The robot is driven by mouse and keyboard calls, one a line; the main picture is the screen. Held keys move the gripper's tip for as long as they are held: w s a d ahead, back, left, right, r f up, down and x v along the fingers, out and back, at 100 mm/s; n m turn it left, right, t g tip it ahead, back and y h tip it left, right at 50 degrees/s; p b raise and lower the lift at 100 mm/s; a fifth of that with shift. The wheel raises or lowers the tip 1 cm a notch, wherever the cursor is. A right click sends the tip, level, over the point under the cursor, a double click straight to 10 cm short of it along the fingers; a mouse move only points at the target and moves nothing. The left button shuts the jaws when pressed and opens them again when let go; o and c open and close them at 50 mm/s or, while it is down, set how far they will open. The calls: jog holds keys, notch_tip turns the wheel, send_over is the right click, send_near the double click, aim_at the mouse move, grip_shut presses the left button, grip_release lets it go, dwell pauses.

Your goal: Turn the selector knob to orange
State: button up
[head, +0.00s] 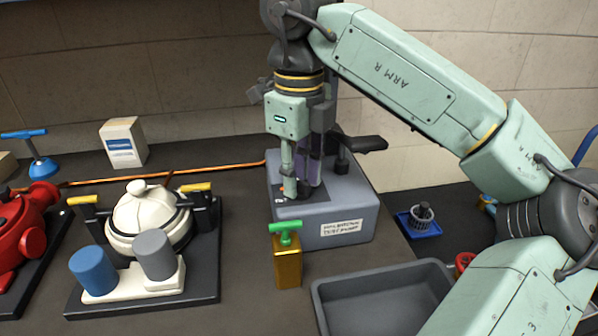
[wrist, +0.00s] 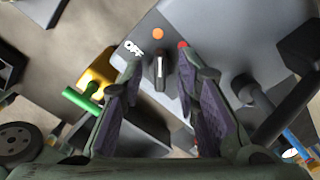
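The selector knob (wrist: 160,72) is black with a white line and sits on the grey tester box (head: 345,215). In the wrist view, an orange dot (wrist: 158,33) lies beyond the knob, the word OFF (wrist: 133,48) to its left and a red dot (wrist: 183,44) to its right. The knob lies lengthwise toward the orange dot; which end is its pointer I cannot tell. My gripper (wrist: 160,66) is open, its fingers on either side of the knob with gaps showing. In the head view, my gripper (head: 301,190) points down over the box and hides the knob.
A gold block with a green handle (head: 287,265) stands before the box. A black lever (head: 362,143) rises at the box's right. A white domed motor (head: 145,215) is at left, a grey tray (head: 385,295) in front right. An orange cable (head: 200,170) runs behind.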

aim_at(299, 180)
jog(key=shift+r, duration=0.1)
notch_tip(299, 180, up, 7)
jog(key=shift+r, duration=0.15)
dwell(0.5)
